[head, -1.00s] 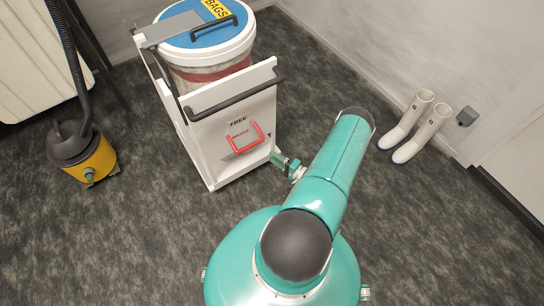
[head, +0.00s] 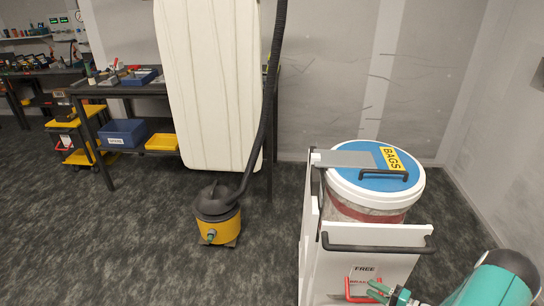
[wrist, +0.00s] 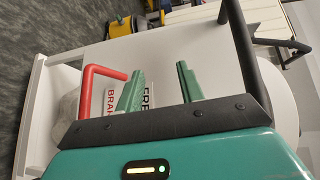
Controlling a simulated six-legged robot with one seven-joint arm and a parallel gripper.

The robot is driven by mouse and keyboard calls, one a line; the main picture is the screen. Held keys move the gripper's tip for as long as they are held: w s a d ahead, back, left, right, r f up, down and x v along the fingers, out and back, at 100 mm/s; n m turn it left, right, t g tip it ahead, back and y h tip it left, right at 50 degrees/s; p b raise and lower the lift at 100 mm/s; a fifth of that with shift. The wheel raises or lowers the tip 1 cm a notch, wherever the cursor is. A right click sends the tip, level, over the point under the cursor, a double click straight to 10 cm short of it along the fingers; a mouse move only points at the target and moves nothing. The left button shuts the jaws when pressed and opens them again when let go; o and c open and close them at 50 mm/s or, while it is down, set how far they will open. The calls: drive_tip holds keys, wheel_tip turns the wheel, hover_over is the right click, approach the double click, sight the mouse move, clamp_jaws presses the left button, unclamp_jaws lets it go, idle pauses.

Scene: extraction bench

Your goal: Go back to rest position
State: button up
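My gripper (head: 380,290) is at the bottom of the head view, in front of the white cart's (head: 375,262) front panel, just right of the red brake handle (head: 362,281). In the wrist view my gripper (wrist: 160,82) shows two green fingers standing apart with nothing between them. The red handle (wrist: 88,88) is to the left of the fingers there, apart from them. The panel with printed lettering lies behind the fingers. Part of my teal arm shows at the lower right of the head view.
A bucket (head: 372,205) with a blue-topped lid stands in the cart. A yellow and black vacuum (head: 217,215) with a tall hose is left of it, before a cream panel (head: 210,80). A workbench (head: 140,88) stands further left. Dark floor at lower left is clear.

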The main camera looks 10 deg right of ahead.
drive_tip(key=w+a+r+n+g+h, duration=0.1)
drive_tip(key=a+r+n+g, duration=0.4)
drive_tip(key=a+r, duration=0.6)
drive_tip(key=w+a+r+n+g, duration=0.15)
drive_tip(key=a+r+g, duration=0.5)
drive_tip(key=r, duration=0.85)
drive_tip(key=s+a+r+n+t+h, duration=0.4)
drive_tip(key=s+a+r+h, duration=0.5)
drive_tip(key=s+a+r, duration=0.3)
drive_tip(key=v, duration=0.6)
drive_tip(key=shift+s, duration=0.25)
drive_tip(key=shift+d, duration=0.1)
